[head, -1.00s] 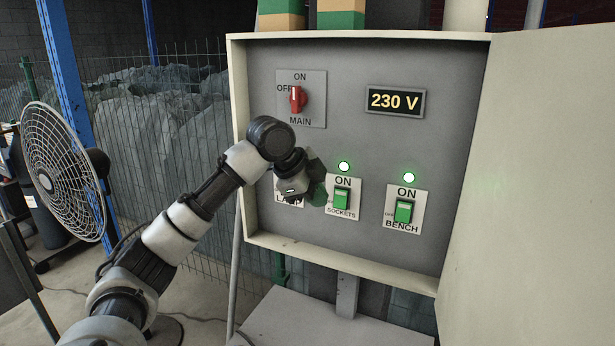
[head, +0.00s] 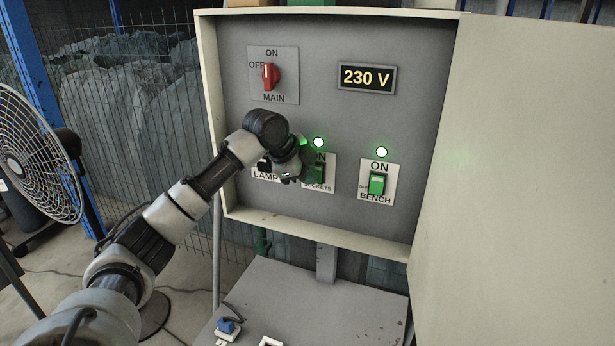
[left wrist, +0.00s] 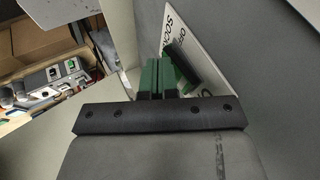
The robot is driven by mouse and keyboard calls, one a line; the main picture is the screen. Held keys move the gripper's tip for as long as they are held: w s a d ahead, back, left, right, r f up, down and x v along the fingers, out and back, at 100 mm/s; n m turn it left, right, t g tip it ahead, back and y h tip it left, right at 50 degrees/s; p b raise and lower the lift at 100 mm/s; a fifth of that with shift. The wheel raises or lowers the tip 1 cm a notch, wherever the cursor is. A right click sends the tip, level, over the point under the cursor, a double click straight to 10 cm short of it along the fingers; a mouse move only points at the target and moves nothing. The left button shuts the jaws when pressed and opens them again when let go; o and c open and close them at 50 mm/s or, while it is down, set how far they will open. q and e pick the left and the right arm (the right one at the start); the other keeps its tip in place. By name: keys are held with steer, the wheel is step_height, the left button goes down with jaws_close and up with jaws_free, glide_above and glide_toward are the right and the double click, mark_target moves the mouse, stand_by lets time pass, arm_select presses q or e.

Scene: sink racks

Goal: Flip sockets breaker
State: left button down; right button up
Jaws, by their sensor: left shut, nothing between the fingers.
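The sockets breaker (head: 319,173) is a green rocker on a white plate in the open grey panel, labelled ON above, with a lit green lamp (head: 318,142) over it. My left gripper (head: 306,166) is right in front of its left side and hides part of the plate and rocker. In the left wrist view the shut, empty fingers (left wrist: 157,78) reach to the sockets plate (left wrist: 181,28), close beside the dark rocker (left wrist: 184,64). I cannot tell whether they touch it. My right gripper is not in view.
The bench breaker (head: 377,184) is to the right, its lamp lit. The lamp breaker's plate (head: 264,175) is partly behind my arm. The red main switch (head: 270,76) and a 230 V display (head: 367,78) are above. The open panel door (head: 500,180) fills the right side.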

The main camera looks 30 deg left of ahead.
arm_select(q)
steer(key=shift+w+t, duration=0.15)
steer(key=shift+t, duration=0.15)
steer(key=shift+r+p, duration=0.5)
steer(key=shift+r, duration=0.3)
steer(key=shift+f, duration=0.1)
